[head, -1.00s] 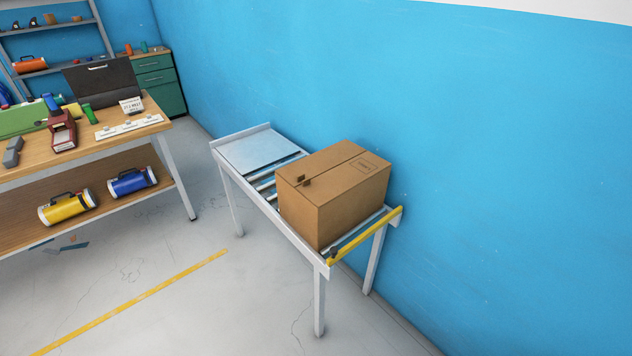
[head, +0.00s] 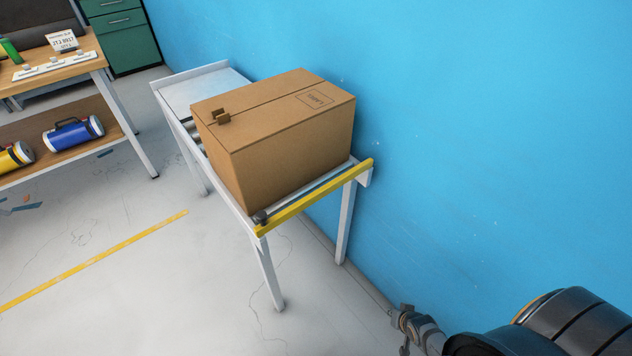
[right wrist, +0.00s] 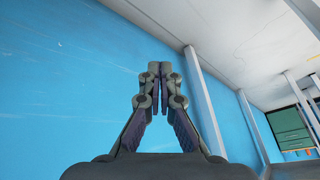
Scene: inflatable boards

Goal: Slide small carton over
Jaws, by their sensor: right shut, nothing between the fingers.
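A brown cardboard carton (head: 275,132) sits closed on a narrow white roller table (head: 263,255) against the blue wall. It stands near the yellow-edged end. My right gripper (head: 402,318) shows at the bottom right of the head view, low and to the right of the table, apart from the carton. In the right wrist view its two fingers (right wrist: 160,72) are together with nothing between them. The carton does not show clearly in the right wrist view. My left gripper is not in view.
The yellow bar (head: 315,198) edges the table's near end. The far end is a bare plate (head: 205,90). Open floor with a yellow line (head: 95,258) lies between.

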